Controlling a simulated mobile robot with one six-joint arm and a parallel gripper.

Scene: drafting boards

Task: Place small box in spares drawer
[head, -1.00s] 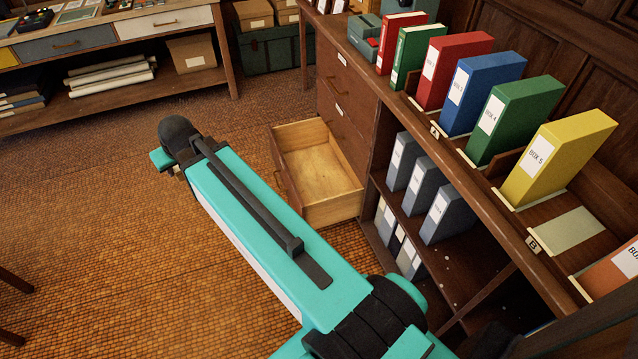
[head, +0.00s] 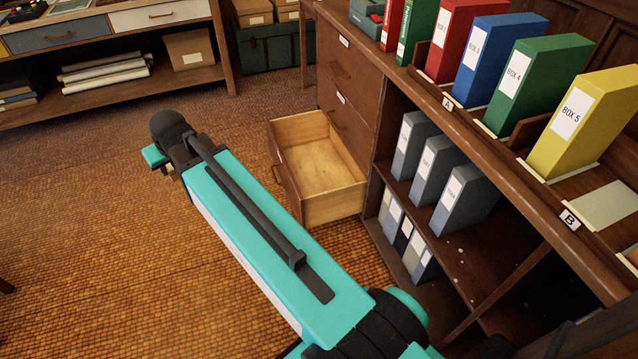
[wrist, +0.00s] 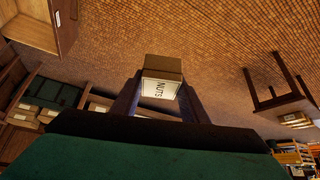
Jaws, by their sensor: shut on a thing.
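The small box (wrist: 162,78) is brown cardboard with a white label reading "NUTS". In the wrist view it sits between the two fingers of my gripper (wrist: 158,97), which is shut on it. An open drawer (head: 335,205) stands out low from the wooden cabinet, right of my arm. Its visible floor is bare. I see no lettering on it that reads "spares". In the wrist view an open drawer (wrist: 30,22) shows at the upper left, apart from the box.
Closed drawers (head: 347,75) are above the open one. Grey binders (head: 435,170) fill the shelves beside it, and coloured box files (head: 508,75) stand on top. A stool (wrist: 278,92) is at the right in the wrist view. The floor (head: 95,240) left of my arm is clear.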

